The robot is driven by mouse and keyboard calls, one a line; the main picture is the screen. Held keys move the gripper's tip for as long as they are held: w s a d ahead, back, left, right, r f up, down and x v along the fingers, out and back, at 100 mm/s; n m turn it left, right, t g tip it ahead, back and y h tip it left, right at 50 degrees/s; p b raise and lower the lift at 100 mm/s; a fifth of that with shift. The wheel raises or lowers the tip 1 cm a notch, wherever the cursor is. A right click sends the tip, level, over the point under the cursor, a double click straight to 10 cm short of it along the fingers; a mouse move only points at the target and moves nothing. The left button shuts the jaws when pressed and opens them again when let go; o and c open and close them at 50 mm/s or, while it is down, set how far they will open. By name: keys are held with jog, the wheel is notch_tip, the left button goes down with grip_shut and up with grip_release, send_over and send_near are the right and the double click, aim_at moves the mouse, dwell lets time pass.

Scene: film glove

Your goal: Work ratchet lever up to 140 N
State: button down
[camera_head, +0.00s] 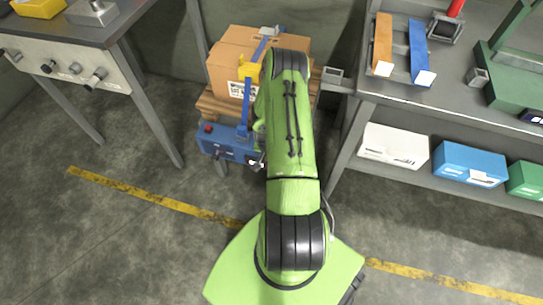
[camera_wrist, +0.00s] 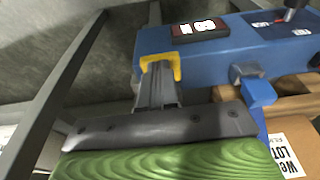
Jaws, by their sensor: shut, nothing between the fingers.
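The blue ratchet unit (camera_head: 228,143) stands low beside the carton, with a red button on top; in the wrist view its blue body (camera_wrist: 240,38) crosses the top. Its small display (camera_wrist: 200,28) seems to read 18, though the angle makes this unsure. A yellow U-shaped piece (camera_wrist: 174,62), perhaps the lever's grip, lies at my fingertips; I cannot tell whether they touch. My gripper (camera_wrist: 157,72) is shut with nothing held, pointing at the unit. In the head view my green arm hides most of the gripper and the lever area.
A strapped carton (camera_head: 228,62) rests on a pallet (camera_head: 218,106) behind the unit. A bench (camera_head: 92,32) stands left, and a shelf table (camera_head: 400,92) with boxes below stands right, its leg close to my arm. A yellow floor line (camera_head: 150,202) crosses clear floor.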

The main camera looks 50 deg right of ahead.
notch_tip(320, 180, up, 4)
jog(key=shift+w+f+p, duration=0.15)
jog(key=shift+f+p, duration=0.1)
jog(key=shift+p, duration=0.35)
jog(key=s+a+r+p, duration=0.2)
jog(key=a+r, duration=0.2)
jog(key=r, duration=0.3)
jog(key=shift+s+a+r, duration=0.2)
jog(key=shift+a+r, duration=0.15)
jog(key=shift+r, duration=0.05)
